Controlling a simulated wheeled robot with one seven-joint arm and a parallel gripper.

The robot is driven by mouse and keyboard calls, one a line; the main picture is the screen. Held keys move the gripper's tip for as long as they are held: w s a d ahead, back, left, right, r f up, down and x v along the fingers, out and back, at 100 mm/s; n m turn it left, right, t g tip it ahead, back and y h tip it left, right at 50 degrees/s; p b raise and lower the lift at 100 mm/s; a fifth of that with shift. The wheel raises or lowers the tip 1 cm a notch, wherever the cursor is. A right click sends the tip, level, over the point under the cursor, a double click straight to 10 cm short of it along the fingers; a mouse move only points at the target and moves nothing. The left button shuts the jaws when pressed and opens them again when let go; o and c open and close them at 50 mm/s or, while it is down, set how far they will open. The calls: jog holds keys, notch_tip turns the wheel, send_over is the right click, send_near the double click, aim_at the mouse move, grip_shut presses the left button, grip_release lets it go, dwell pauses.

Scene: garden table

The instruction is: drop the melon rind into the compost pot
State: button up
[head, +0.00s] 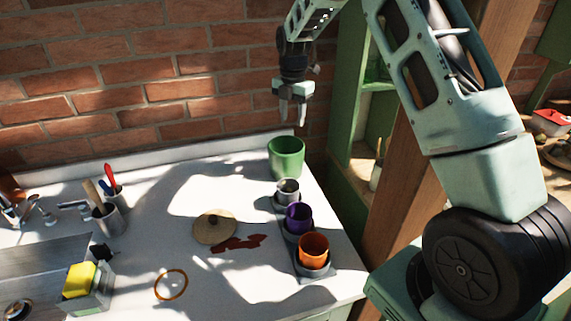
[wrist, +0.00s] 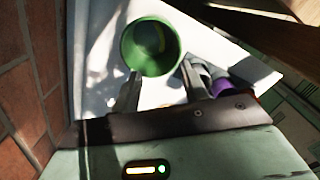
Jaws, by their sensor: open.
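The green pot (head: 286,158) stands upright at the table's back right corner, against the wall edge. My gripper (head: 292,113) hangs above it, pointing down, with its fingers apart and nothing between them. In the wrist view the pot (wrist: 127,55) shows just beyond my two spread fingers (wrist: 159,80). A curved yellow-green patch (wrist: 158,38) shows inside the pot; it may be the melon rind, but I cannot tell it from light on the pot's inside. No other melon rind is recognisable.
Grey, purple (head: 298,217) and orange (head: 313,250) cups stand in a row in front of the pot. A round beige lid (head: 214,227), a dark red patch (head: 240,243) and an orange ring (head: 171,285) lie mid-table. A utensil holder (head: 108,219) stands left.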

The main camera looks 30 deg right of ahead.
notch_tip(320, 180, up, 10)
jog(key=b, duration=0.1)
jog(key=shift+f+b, duration=0.15)
jog(key=shift+b, duration=0.2)
jog(key=s+a+f+m+y, duration=0.1)
jog(key=s+a+m, duration=0.2)
jog(key=s+a, duration=0.6)
jog(key=s+a+f+m, duration=0.1)
jog(key=s+a+m, duration=0.3)
jog(key=a, duration=1)
jog(key=s+a+f+m, duration=0.2)
jog(key=s, duration=0.6)
jog(key=s+a+f+m+b, duration=0.1)
jog(key=s+a+f+m, duration=0.1)
jog(key=s, duration=0.7)
jog(key=s+a+f+m, duration=0.2)
jog(key=s+m, duration=0.1)
jog(key=s, duration=0.6)
jog(key=shift+s+m+b, duration=0.2)
jog(key=shift+m+b, duration=0.1)
jog(key=shift+b, duration=0.05)
